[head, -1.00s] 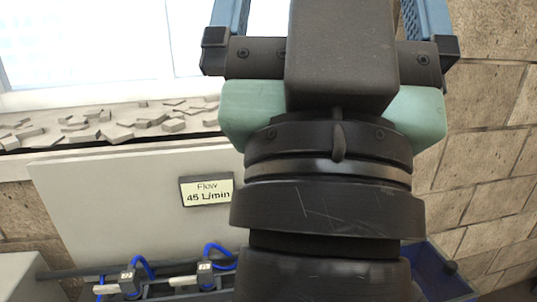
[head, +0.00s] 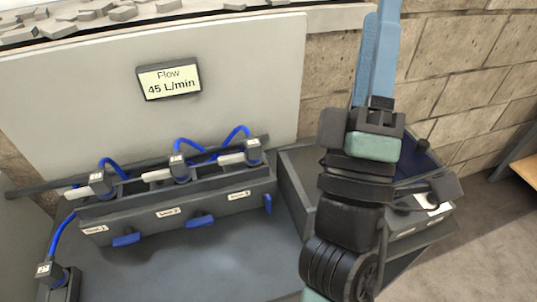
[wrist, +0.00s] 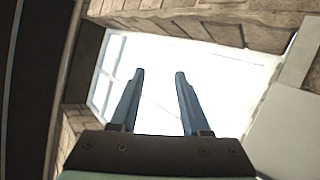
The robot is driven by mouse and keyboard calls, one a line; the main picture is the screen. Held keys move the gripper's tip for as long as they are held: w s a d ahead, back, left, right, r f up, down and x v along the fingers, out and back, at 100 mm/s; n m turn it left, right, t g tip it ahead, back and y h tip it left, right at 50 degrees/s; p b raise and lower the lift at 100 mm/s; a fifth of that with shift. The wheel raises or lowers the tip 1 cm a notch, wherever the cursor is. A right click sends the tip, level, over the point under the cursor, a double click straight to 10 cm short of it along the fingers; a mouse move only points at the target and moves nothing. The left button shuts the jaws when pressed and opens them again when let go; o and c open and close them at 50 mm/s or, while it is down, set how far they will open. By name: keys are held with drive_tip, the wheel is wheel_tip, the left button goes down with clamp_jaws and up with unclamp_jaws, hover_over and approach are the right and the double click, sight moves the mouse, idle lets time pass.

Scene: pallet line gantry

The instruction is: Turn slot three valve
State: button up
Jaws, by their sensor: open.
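In the head view, a dark grey rack (head: 240,206) has three labelled slots, each holding a unit with a blue hose and a whitish cylinder. Blue valve handles show on the rack's front. The handle at the right-hand slot, likely slot three (head: 267,204), stands roughly upright. The middle handle (head: 200,221) and left handle (head: 125,240) lie roughly sideways. The small labels are hard to read. My gripper (head: 384,30) points up, to the right of the rack and away from its handles. In the wrist view my gripper (wrist: 160,72) is open and empty, facing the bright window.
A display (head: 169,80) on the pale panel (head: 75,100) reads Flow 45 L/min. A separate hosed unit (head: 45,270) stands at lower left. A grey bin (head: 296,190) stands right of the rack, partly behind my arm. The space before the rack is clear.

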wheel_tip(320, 180, down, 19)
drive_tip(key=w+a+n+g+y+b, duration=0.15)
drive_tip(key=n+y, duration=0.55)
drive_tip(key=n, duration=0.7)
drive_tip(key=n+g+y+b, duration=0.3)
drive_tip(key=n+g+y, duration=0.2)
drive_tip(key=n+g, duration=0.45)
approach(270, 204)
drive_tip(key=s, duration=0.1)
drive_tip(key=s+f+n+t, duration=0.1)
drive_tip(key=s, duration=0.1)
drive_tip(key=shift+s+d+f+n+t, duration=0.15)
drive_tip(key=shift+s+d+n+t, duration=0.15)
drive_tip(key=shift+n+t, duration=0.1)
drive_tip(key=shift+w+a+f, duration=0.1)
drive_tip(key=shift+w+a, duration=0.05)
drive_tip(key=x, duration=1.2)
drive_tip(key=shift+w+p, duration=0.3)
drive_tip(key=shift+w, duration=0.05)
clamp_jaws()
